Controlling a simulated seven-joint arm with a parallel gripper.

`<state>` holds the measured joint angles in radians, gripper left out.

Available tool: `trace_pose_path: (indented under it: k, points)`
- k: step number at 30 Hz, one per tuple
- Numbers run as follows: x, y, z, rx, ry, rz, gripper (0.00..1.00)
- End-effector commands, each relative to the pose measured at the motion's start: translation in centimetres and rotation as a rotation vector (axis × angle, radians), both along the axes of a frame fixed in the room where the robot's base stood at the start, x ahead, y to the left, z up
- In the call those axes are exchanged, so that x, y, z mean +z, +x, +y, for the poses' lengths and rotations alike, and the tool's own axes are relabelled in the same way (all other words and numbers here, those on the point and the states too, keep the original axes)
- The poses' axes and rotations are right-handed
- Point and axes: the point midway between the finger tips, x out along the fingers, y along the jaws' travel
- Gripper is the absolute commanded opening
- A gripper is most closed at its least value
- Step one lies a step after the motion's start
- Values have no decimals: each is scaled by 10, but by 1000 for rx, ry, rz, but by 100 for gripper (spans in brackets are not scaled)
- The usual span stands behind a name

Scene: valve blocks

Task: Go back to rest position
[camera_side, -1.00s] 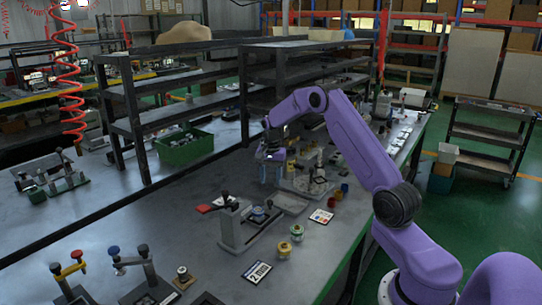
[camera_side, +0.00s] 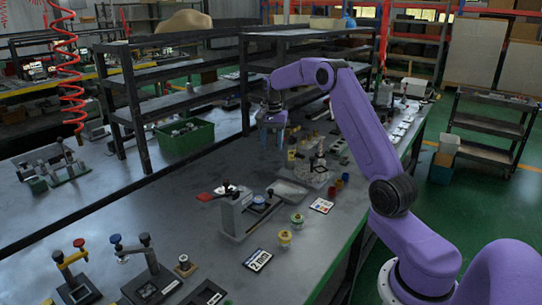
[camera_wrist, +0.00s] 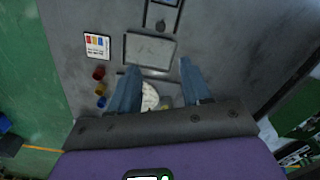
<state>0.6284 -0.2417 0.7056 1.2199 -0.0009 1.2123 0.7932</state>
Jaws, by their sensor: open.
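My gripper (camera_side: 272,138) hangs above the far part of the grey workbench (camera_side: 185,222) in the side view, its blue fingers pointing down. In the wrist view its two blue fingers (camera_wrist: 158,88) stand apart with nothing held between them. A pale round part shows between and below the fingers in the wrist view, partly hidden by the gripper body. A valve fixture with a grey upright block (camera_side: 236,214) and a red handle stands on the bench in front of the gripper, clear of it.
Dark shelves (camera_side: 190,97) stand behind and left of the gripper. A flat grey plate (camera_wrist: 150,51), small red, yellow and blue cups (camera_wrist: 100,88) and a printed card (camera_wrist: 97,46) lie below. Yellow-capped parts (camera_side: 285,238) and lever clamps (camera_side: 142,270) stand nearer. A green bin (camera_side: 186,138) is at left.

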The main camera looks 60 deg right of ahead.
Motion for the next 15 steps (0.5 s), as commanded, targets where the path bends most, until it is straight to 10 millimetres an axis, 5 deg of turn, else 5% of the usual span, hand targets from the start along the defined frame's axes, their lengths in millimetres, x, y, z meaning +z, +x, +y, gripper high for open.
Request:
trace_pose_path:
  k: [7,15]
  points:
    - [5,1,25,79,0,-1,48]
    - [26,-23,144,487,-3,-7,48]
